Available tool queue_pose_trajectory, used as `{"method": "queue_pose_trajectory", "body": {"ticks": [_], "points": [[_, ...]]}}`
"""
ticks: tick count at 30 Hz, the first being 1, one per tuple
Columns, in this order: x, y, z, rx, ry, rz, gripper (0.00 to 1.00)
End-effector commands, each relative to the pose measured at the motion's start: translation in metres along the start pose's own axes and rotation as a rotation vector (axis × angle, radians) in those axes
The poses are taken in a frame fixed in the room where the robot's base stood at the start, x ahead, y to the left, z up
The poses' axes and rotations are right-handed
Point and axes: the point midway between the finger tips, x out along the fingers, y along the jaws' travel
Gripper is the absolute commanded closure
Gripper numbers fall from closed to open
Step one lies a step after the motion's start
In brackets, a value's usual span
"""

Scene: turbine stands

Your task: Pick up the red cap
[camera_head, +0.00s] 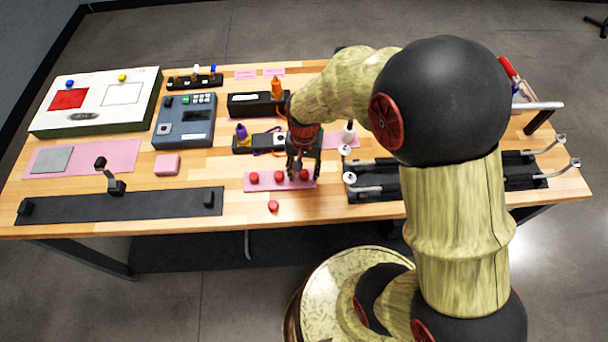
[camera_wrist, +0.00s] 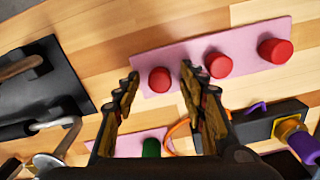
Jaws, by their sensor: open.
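Three red caps sit in a row on a pink mat (camera_head: 267,187): a left one (camera_head: 254,178), a middle one (camera_head: 280,177) and a right one (camera_head: 303,175). A fourth red cap (camera_head: 273,206) lies on the bare wood in front of the mat. My gripper (camera_head: 303,168) is open and empty over the mat's right end. In the wrist view, the right-hand cap (camera_wrist: 160,80) appears between my open fingertips (camera_wrist: 159,79). The middle cap (camera_wrist: 218,64) and left cap (camera_wrist: 275,50) lie beyond one finger. My height above the caps is unclear.
A black rail fixture (camera_head: 372,178) with metal levers stands right of the mat. A dark strip (camera_head: 150,203) and a pink block (camera_head: 167,165) lie left. Bare wood surrounds the loose cap.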

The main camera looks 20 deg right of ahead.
Motion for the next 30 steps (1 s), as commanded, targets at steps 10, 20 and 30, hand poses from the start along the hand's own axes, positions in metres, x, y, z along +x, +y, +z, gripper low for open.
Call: {"method": "queue_pose_trajectory", "body": {"ticks": [10,20,30], "points": [[-0.0007,0.0001,0.0001,0.000,0.000,0.000,0.73],[-0.0006,0.0001,0.0001,0.000,0.000,0.000,0.92],[-0.0043,-0.0001,-0.0003,0.000,0.001,0.000,0.93]]}}
